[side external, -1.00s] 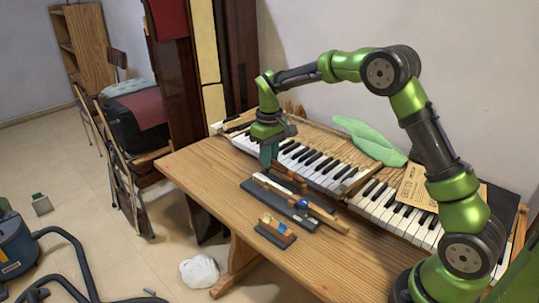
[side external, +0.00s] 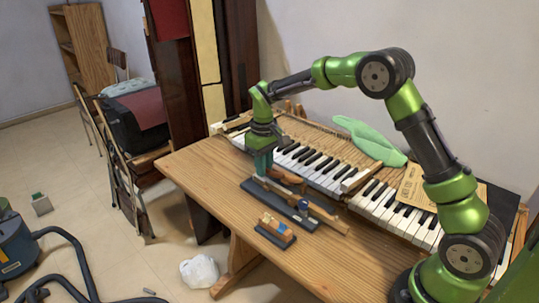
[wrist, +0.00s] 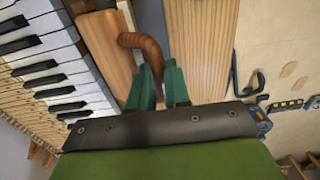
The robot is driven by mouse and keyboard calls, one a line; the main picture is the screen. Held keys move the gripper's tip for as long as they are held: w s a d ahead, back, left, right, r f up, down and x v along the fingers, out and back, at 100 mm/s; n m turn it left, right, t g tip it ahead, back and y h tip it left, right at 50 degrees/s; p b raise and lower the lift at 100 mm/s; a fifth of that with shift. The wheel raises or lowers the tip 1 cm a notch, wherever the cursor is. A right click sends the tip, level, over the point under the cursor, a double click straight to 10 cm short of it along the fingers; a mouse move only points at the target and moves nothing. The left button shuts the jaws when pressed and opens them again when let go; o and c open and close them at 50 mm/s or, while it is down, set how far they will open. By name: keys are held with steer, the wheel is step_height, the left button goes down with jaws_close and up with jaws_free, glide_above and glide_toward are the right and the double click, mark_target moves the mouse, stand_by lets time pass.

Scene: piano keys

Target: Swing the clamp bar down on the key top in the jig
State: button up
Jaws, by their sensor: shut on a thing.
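The jig is a dark base (side external: 304,222) on the table's front half, with a long pale wooden key (side external: 325,216) lying along it. My gripper (side external: 263,172) points down at the jig's left end and hides the key top there. In the wrist view my green fingertips (wrist: 160,88) are close together on the end of a brown curved bar (wrist: 146,43), which seems to be the clamp bar. Its far end reaches toward a wooden block (wrist: 105,45). I cannot tell whether the bar touches the key top.
The table's left part (side external: 205,165) is clear.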

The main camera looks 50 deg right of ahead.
steer(key=shift+a+f, duration=0.3)
steer(key=shift+f, duration=0.1)
steer(key=shift+a+f, duration=0.3)
steer(key=shift+f, duration=0.2)
steer(key=shift+a+f, duration=0.25)
steer(key=shift+f, duration=0.25)
steer(key=shift+f, duration=0.1)
steer(key=shift+a+f, duration=0.25)
steer(key=shift+f, duration=0.65)
steer(key=o, duration=0.7)
